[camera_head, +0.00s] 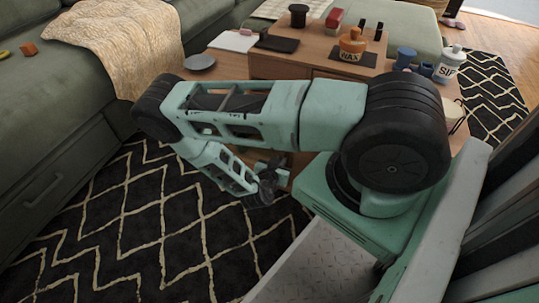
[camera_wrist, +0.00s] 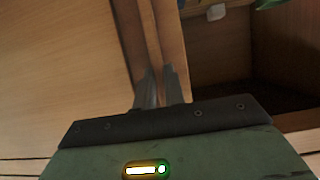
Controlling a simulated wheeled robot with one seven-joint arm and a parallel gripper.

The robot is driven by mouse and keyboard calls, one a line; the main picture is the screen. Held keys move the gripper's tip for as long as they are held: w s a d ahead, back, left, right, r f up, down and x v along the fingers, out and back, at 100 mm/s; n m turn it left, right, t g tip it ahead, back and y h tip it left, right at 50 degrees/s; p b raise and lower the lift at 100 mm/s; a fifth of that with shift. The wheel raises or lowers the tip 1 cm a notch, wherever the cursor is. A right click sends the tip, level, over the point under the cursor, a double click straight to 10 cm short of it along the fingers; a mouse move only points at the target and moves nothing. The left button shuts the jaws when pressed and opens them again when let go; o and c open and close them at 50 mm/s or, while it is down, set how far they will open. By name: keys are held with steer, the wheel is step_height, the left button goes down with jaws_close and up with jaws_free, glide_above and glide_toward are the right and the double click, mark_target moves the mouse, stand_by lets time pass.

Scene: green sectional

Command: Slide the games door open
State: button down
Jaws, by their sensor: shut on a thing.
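The wooden games door (camera_wrist: 60,60) fills the left of the wrist view as a tan panel. A dark upright strip with a lighter edge (camera_wrist: 155,35) runs along its right side. My gripper (camera_wrist: 160,72) has its two narrow fingers close together on this strip and is shut on it. Right of the strip is an open, dark compartment (camera_wrist: 220,60). In the head view, my gripper (camera_head: 268,183) is low at the front of the wooden coffee table (camera_head: 228,66); my arm hides most of the door there.
A green sofa (camera_head: 50,135) with a cream throw (camera_head: 115,40) borders the left. Patterned black rug (camera_head: 130,230) lies clear between.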

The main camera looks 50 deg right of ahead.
steer(key=shift+s+d, duration=0.15)
steer(key=shift+s, duration=0.5)
steer(key=c, duration=1.5)
jaws_free()
steer(key=shift+w, duration=0.1)
